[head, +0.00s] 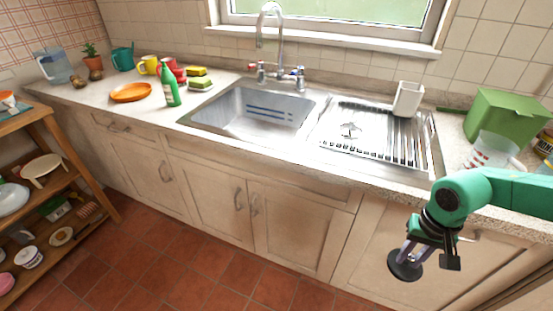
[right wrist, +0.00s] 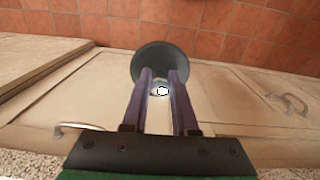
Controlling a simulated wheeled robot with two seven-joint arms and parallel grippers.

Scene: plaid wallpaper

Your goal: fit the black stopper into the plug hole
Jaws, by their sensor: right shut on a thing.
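The black stopper (head: 404,265) is a dark round disc held by my right gripper (head: 412,250), in front of the cabinet doors and below the counter's front edge. In the right wrist view the stopper (right wrist: 163,55) shows at the fingertips, and the right gripper (right wrist: 160,82) is shut on it. The sink basin (head: 254,112) is set in the counter, to the left of and beyond the gripper. Its plug hole cannot be made out in the head view. My left gripper is not in view.
A ribbed drainer (head: 408,151) with a white cup (head: 408,99) at its back edge lies right of the basin. A tap (head: 270,30) rises behind the basin. A green bottle (head: 169,84) and orange plate (head: 130,92) stand left. A green box (head: 505,113) stands right.

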